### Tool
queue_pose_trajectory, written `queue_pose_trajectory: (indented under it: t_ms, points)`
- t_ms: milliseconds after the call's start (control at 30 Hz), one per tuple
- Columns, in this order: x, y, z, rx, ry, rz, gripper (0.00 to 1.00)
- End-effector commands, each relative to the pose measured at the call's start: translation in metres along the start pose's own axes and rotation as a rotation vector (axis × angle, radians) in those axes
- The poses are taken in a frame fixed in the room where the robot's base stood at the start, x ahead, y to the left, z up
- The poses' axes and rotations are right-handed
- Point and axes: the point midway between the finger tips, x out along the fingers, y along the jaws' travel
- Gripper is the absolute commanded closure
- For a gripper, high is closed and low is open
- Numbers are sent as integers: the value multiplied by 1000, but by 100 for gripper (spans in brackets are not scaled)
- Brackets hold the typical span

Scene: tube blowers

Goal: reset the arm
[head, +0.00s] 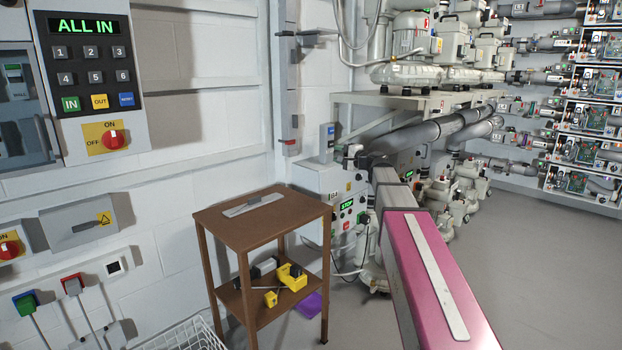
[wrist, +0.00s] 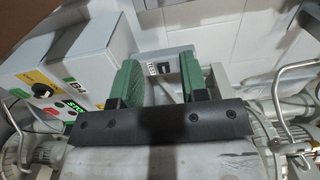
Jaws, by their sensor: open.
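My gripper (wrist: 160,72) shows in the wrist view as two green fingers on a dark bracket. The fingers stand apart, and nothing is held between them. Behind the gap is a small pale device with a dark window (wrist: 160,67) by the white wall. In the head view my arm, pink and grey, reaches from the lower right toward the blower control box (head: 335,200).
A brown side table (head: 262,217) stands left of my arm, with yellow items (head: 291,277) on its lower shelf. A panel reading "ALL IN" (head: 85,27) hangs on the left wall. Blowers and pipes (head: 435,130) fill the back. Floor (head: 560,260) at right is clear.

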Motion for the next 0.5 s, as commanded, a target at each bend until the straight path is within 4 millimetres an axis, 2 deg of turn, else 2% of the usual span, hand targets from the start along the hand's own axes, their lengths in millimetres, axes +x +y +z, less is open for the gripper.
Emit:
queue_pose_trajectory:
  t_ms: [267, 500]
  points:
    - [-7, 36, 14, -47, -19, 86, 60]
    - [-20, 86, 33, -115, -51, 214, 60]
